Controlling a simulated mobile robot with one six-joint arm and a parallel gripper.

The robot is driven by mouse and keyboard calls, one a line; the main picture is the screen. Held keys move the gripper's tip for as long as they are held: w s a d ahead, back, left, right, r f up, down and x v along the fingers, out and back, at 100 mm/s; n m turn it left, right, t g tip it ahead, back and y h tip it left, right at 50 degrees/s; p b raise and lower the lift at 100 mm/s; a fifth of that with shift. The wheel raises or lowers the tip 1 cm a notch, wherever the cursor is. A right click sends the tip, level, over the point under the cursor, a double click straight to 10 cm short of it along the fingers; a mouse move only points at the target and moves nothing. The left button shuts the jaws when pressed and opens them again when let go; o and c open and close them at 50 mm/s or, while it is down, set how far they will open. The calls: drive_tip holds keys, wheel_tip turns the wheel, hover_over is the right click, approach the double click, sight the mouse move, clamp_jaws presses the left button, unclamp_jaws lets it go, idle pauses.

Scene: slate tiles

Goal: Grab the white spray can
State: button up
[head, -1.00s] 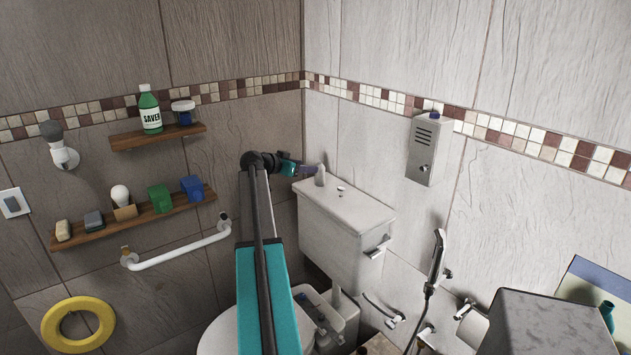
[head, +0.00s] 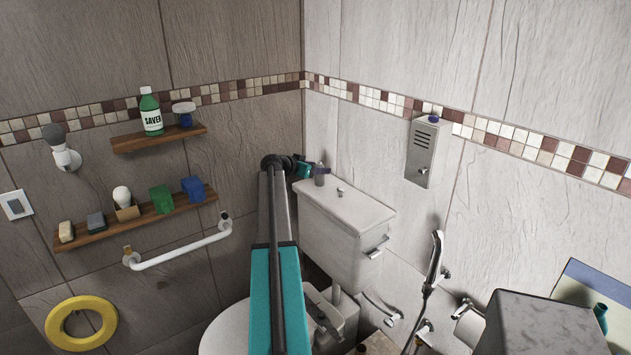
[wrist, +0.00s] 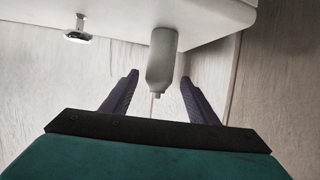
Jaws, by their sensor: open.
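The white spray can (head: 319,180) stands on the toilet tank lid (head: 352,203), near its back left corner. It looks greyish in the shade. In the wrist view, which is upside down, the can (wrist: 162,58) hangs from the tank edge with its nozzle downward in the picture. My gripper (head: 317,168) is at the can's upper part in the head view. In the wrist view my gripper (wrist: 159,77) is open, with one dark finger on each side of the can and gaps visible on both sides. The fingers do not appear to touch it.
A small silver button (head: 340,191) is on the tank lid. Tiled walls stand close behind and left of the tank. A wall shelf (head: 160,138) with a green bottle (head: 151,112) is at left, and a metal dispenser (head: 428,152) hangs at right.

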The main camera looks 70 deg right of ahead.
drive_tip(key=shift+d, duration=0.15)
drive_tip(key=shift+p+x, duration=0.85)
drive_tip(key=shift+x, duration=0.15)
drive_tip(key=shift+p+x, duration=0.45)
drive_tip(key=shift+x, duration=0.5)
drive_tip(key=shift+s+d+f, duration=0.2)
drive_tip(key=shift+s+d, duration=0.05)
drive_tip(key=shift+d, duration=0.2)
drive_tip(key=shift+c, duration=0.4)
drive_tip(key=c, duration=1.1)
